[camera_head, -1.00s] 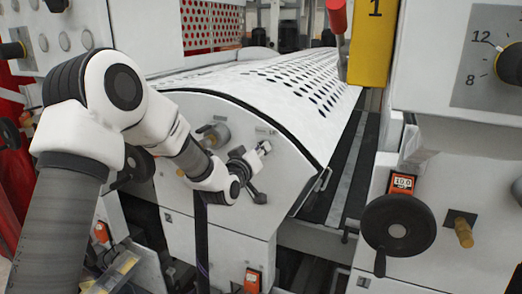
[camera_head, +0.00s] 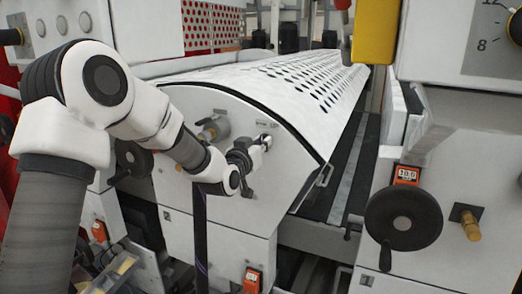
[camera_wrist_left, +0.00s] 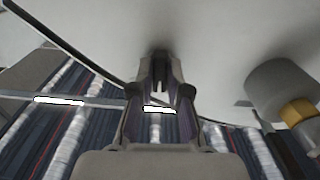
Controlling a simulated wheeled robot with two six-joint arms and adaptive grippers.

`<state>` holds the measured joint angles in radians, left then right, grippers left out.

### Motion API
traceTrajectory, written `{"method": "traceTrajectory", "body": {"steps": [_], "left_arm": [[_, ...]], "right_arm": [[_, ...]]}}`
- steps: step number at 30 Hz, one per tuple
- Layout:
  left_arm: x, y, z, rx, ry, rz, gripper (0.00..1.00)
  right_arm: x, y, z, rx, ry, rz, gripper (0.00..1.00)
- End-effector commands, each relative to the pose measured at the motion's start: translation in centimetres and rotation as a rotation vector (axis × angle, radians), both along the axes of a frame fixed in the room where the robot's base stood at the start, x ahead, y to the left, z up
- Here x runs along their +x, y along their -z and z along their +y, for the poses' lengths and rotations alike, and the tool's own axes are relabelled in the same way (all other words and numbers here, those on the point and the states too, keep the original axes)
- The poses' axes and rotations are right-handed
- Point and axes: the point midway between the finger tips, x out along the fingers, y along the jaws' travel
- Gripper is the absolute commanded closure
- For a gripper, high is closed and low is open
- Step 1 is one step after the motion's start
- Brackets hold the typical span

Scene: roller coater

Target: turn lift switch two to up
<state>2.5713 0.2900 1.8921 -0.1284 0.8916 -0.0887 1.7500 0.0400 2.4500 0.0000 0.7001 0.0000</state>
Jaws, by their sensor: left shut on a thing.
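My left gripper (camera_head: 262,144) reaches the white curved-top end panel (camera_head: 284,190) of the roller unit from the left. Its fingers are shut on a small switch at the panel face. The fingers hide nearly all of the switch, so its setting cannot be read. In the left wrist view the fingertips (camera_wrist_left: 159,76) meet against the pale panel, around a small dark part. A small label sits on the panel just above the gripper. My right gripper is not in view.
A grey and brass fitting (camera_head: 213,128) sticks out left of the gripper; it also shows in the left wrist view (camera_wrist_left: 282,95). A black handwheel (camera_head: 403,217) and a brass knob (camera_head: 467,220) stand on the right cabinet. A yellow block (camera_head: 375,30) hangs above.

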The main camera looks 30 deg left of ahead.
Motion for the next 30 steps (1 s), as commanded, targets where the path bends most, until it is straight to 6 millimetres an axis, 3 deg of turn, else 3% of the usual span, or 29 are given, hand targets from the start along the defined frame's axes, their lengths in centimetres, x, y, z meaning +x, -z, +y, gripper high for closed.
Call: {"method": "traceTrajectory", "body": {"steps": [15, 30], "left_arm": [[0.0, 0.4, 0.0, 0.443, 0.000, 0.029, 1.00], [0.0, 0.2, 0.0, 0.610, 0.000, 0.039, 1.00]], "right_arm": [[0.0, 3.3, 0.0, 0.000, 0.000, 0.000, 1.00], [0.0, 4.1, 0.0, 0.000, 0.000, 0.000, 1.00]]}}
